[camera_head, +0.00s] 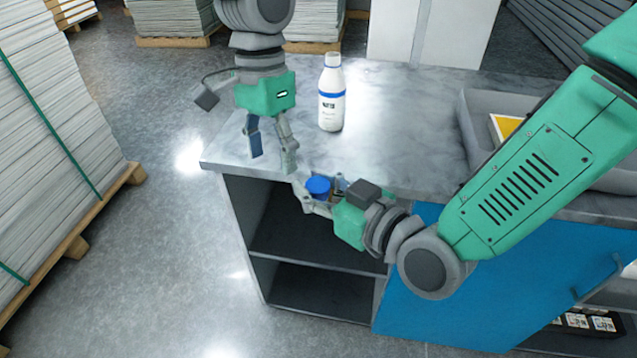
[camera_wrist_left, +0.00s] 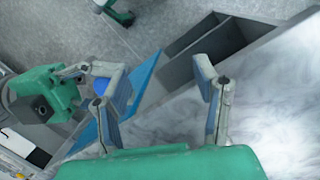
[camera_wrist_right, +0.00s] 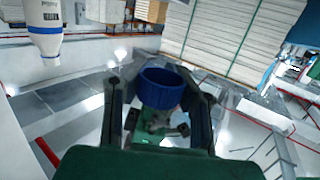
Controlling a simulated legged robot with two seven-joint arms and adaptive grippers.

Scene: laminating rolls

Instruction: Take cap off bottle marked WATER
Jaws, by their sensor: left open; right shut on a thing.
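A white bottle (camera_head: 331,108) with a blue band and a dark label stands upright on the counter; its narrow top is white and I cannot read the label. It also shows at the upper left of the right wrist view (camera_wrist_right: 45,40). My right gripper (camera_head: 318,190) is shut on a blue cap (camera_head: 318,184), away from the bottle at the counter's front edge. The cap (camera_wrist_right: 162,88) sits between its fingers in the right wrist view. My left gripper (camera_head: 272,152) is open and empty near the counter's left front corner, left of the bottle.
The grey marbled counter (camera_head: 400,120) is clear around the bottle. A grey tray (camera_head: 470,130) with a yellow-edged item (camera_head: 505,127) lies at its right. Open shelves (camera_head: 310,240) and a blue door (camera_head: 480,290) are below. Stacked sheets (camera_head: 50,130) stand on a pallet at left.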

